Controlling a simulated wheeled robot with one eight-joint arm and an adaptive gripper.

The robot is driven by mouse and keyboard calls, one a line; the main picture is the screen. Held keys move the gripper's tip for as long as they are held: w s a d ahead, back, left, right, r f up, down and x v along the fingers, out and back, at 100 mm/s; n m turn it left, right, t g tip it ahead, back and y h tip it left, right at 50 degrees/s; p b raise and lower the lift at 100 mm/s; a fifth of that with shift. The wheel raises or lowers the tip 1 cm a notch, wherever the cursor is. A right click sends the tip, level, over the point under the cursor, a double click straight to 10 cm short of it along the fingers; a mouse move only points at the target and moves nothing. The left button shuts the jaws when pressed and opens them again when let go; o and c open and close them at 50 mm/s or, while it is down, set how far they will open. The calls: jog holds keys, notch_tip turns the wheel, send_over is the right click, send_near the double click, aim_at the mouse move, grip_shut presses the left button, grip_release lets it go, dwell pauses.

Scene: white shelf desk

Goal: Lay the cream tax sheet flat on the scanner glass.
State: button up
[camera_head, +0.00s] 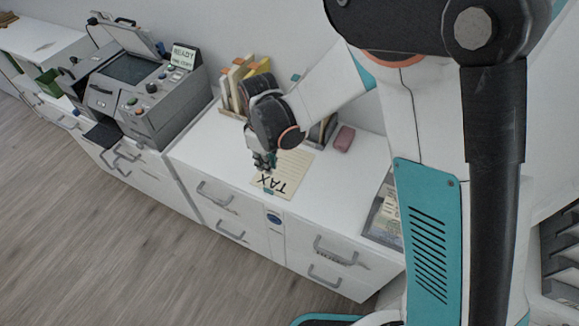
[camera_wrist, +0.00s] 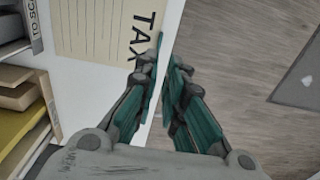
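The cream tax sheet (camera_head: 292,168) lies on the white desk top at its front edge, with "TAX" printed on it. In the wrist view the sheet (camera_wrist: 95,28) is at upper left. My gripper (camera_head: 266,165) is over the sheet's left part. In the wrist view its teal fingers (camera_wrist: 169,58) are close together with a narrow gap, near the sheet's printed edge. I see no paper clearly pinched between them. The scanner (camera_head: 165,105) stands to the left with its lid (camera_head: 127,37) raised and its dark glass (camera_head: 131,68) bare.
A file rack (camera_head: 232,88) with upright folders stands behind my gripper. A reddish block (camera_head: 344,139) lies to the right on the desk. A "READY" sign (camera_head: 183,56) stands behind the scanner. A tray with papers (camera_head: 386,217) is at the right end. The wooden floor in front is clear.

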jog(key=b, duration=0.3)
send_over(268, 189)
jog(key=f, duration=0.8)
jog(key=shift+s+d+f, duration=0.15)
jog(key=shift+d+f, duration=0.05)
jog(key=shift+f, duration=0.2)
notch_tip(268, 189, down, 5)
jog(key=shift+a+f+b, duration=0.1)
jog(key=shift+a+b, duration=0.05)
jog(key=shift+b, duration=0.75)
jog(key=shift+c, duration=0.2)
grip_shut()
jog(key=shift+r, duration=0.25)
